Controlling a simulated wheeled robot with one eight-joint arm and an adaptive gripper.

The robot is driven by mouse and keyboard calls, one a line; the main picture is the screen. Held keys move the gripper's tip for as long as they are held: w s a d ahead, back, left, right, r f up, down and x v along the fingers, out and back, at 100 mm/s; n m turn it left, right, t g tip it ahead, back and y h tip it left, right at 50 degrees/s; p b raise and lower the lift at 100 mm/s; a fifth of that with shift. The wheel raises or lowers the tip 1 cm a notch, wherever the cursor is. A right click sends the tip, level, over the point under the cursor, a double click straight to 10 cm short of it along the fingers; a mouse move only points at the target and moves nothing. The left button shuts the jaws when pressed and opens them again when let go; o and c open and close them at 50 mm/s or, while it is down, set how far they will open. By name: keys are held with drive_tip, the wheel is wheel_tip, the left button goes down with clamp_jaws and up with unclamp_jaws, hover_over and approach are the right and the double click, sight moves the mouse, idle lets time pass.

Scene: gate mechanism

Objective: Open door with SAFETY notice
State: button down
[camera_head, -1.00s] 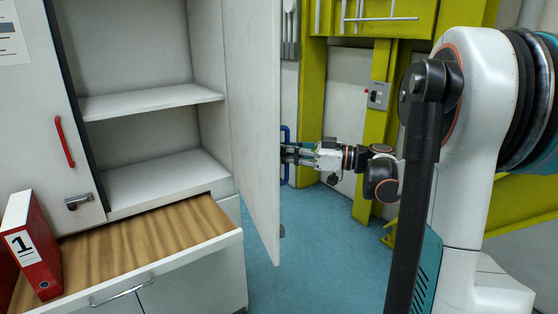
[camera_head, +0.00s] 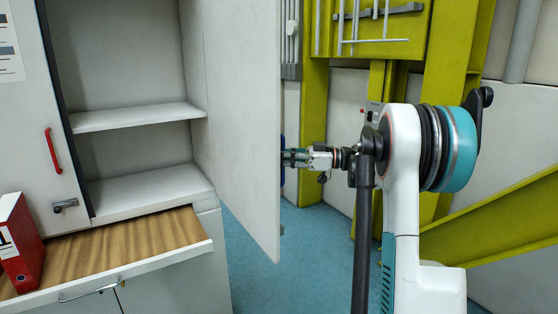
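The cabinet door (camera_head: 240,110) stands swung open, seen from its plain inner side. No SAFETY notice shows on this side; its outer face is turned away from me. My gripper (camera_head: 286,158) is at the door's free edge, at about mid height. Its fingers reach behind the door edge, near a blue handle (camera_head: 282,176) that is mostly hidden. Whether the fingers are shut on the handle cannot be told. The open cabinet compartment (camera_head: 125,60) is empty, with a white shelf (camera_head: 138,117).
A left door (camera_head: 22,130) with a red handle (camera_head: 53,150) is closed. A pulled-out drawer with a wooden surface (camera_head: 125,245) juts below, with a red binder (camera_head: 20,240) at its left. Yellow-green frames (camera_head: 445,110) stand right and behind. Blue floor (camera_head: 315,250) is clear.

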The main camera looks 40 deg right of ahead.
drive_tip(key=shift+s+f, duration=0.15)
drive_tip(key=c, duration=1.9)
unclamp_jaws()
drive_tip(key=shift+c, duration=0.2)
drive_tip(key=shift+s+r, duration=0.2)
drive_tip(key=shift+s, duration=0.05)
drive_tip(key=shift+w, duration=0.2)
drive_tip(key=v, duration=1.2)
drive_tip(key=shift+s, duration=0.15)
drive_tip(key=shift+f, duration=0.1)
